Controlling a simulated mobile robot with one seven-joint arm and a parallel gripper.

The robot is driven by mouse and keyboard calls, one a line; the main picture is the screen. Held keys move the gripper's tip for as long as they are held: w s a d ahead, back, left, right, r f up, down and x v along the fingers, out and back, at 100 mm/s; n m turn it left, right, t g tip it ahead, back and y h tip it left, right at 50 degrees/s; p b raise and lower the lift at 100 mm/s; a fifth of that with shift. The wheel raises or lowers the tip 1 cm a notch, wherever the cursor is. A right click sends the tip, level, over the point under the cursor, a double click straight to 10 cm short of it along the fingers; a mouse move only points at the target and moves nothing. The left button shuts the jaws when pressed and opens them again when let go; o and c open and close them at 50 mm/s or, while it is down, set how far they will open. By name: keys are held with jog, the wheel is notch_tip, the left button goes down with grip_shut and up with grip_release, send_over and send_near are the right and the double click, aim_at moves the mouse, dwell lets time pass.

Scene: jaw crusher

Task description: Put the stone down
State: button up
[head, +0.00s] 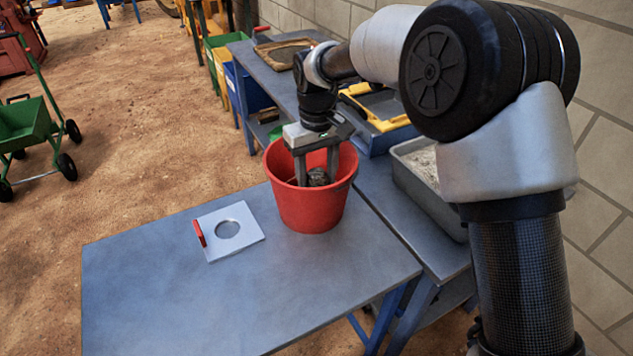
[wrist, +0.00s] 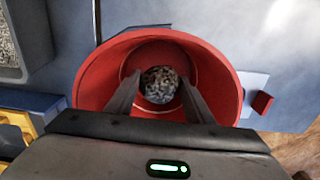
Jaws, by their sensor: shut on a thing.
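A grey, speckled, rough stone (head: 318,177) is inside the red bucket (head: 312,212), low between my fingers. It also shows in the wrist view (wrist: 159,85), in front of the bucket's red floor. My gripper (head: 317,182) points down into the bucket, with its fingers below the rim and shut on the stone. Whether the stone touches the bucket's floor cannot be told. The bucket stands upright at the back corner of the blue-grey table (head: 240,305).
A metal plate with a round hole and red handle (head: 228,230) lies left of the bucket. A grey tray of pale grit (head: 425,170) and a yellow-framed blue tray (head: 375,115) stand on the bench behind. The table's front is clear.

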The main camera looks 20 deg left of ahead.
aim_at(317, 174)
notch_tip(317, 174, down, 9)
jog(key=shift+r+b, duration=0.2)
jog(key=shift+b, duration=0.45)
jog(key=shift+f, duration=0.1)
jog(key=o, duration=1.5)
jog(key=shift+f, duration=0.1)
jog(key=shift+c, duration=0.2)
notch_tip(317, 174, up, 12)
jog(key=shift+r+p, duration=0.15)
jog(key=shift+p, duration=0.85)
